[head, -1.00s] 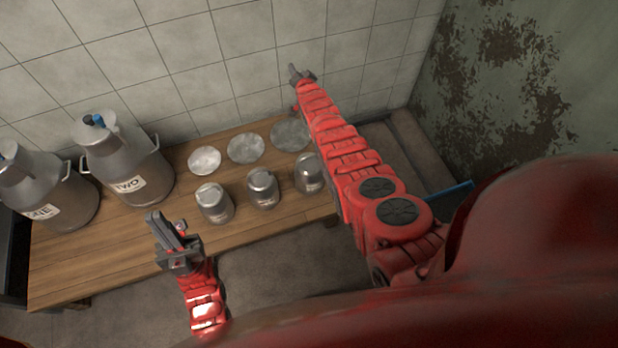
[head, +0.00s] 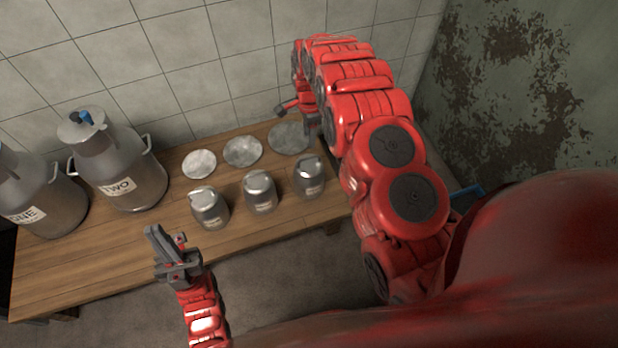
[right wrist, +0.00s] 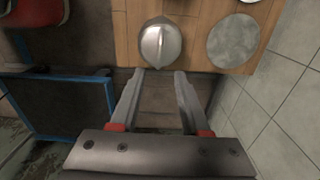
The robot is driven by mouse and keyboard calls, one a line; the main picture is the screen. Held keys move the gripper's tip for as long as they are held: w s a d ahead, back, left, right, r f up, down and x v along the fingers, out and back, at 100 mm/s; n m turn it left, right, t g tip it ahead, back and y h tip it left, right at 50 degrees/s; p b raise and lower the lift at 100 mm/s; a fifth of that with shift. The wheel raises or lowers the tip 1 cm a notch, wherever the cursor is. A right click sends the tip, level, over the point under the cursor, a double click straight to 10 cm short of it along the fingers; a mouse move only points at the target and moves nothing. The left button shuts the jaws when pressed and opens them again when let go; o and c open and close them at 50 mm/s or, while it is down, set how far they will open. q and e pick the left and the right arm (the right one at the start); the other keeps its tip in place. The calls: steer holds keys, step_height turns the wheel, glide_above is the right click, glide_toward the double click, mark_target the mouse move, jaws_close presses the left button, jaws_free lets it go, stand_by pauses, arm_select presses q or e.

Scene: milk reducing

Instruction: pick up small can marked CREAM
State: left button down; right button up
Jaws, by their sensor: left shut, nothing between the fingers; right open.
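Three small metal cans stand in a row on the wooden table: a left can (head: 210,208), a middle can (head: 260,192) and a right can (head: 309,177). Their labels are too small to read, so I cannot tell which says CREAM. My right gripper (head: 298,116) is open and empty, above the back right of the table. In the right wrist view, the right can (right wrist: 160,43) stands just beyond the open fingertips (right wrist: 160,74), lined up with the gap and not between them. My left gripper (head: 166,243) is shut and empty near the table's front edge.
Several round metal discs, such as the large one (head: 289,138), lie behind the cans. Large milk cans marked TWO (head: 125,175) and ONE (head: 45,205) stand at the left. A tiled wall (head: 200,60) closes the back. A blue-edged thing (right wrist: 70,137) lies beside the table.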

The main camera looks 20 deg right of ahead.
mark_target(309, 157)
step_height(309, 157, down, 7)
steer(key=shift+r+b, duration=0.15)
steer(key=shift+b, duration=0.2)
step_height(309, 157, down, 5)
steer(key=shift+s+a+b, duration=0.1)
steer(key=shift+s+b, duration=0.05)
steer(key=shift+b, duration=0.6)
jaws_close()
steer(key=shift+r, duration=0.1)
stand_by(0.7)
